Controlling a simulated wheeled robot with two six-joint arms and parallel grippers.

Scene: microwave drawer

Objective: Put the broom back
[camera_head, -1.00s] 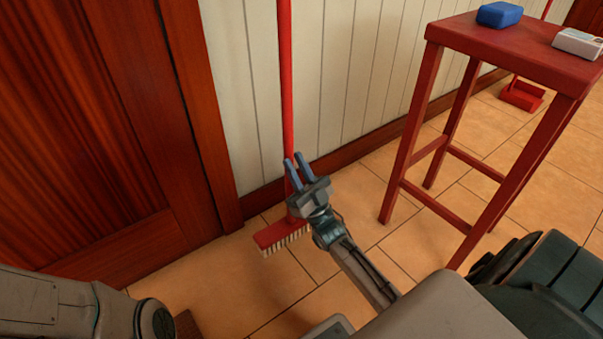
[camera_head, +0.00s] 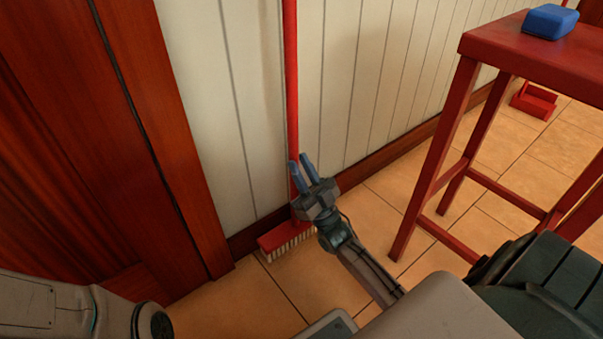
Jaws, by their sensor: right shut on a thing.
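The red broom stands upright, its long handle (camera_head: 290,80) running up out of the picture in front of the white panelled wall. Its red head with pale bristles (camera_head: 285,241) is down at the floor, close to the dark red skirting board. My right gripper (camera_head: 300,163) is shut on the lower part of the handle, a little above the head. The gripper hides part of the handle's foot. My left arm shows at the lower left, but its gripper is out of view.
A red stool (camera_head: 500,45) with a blue block (camera_head: 550,21) on top stands at the right. A red dustpan (camera_head: 534,101) is on the floor behind it. A dark wooden door (camera_head: 50,130) and frame are at the left. Tiled floor is free between broom and stool.

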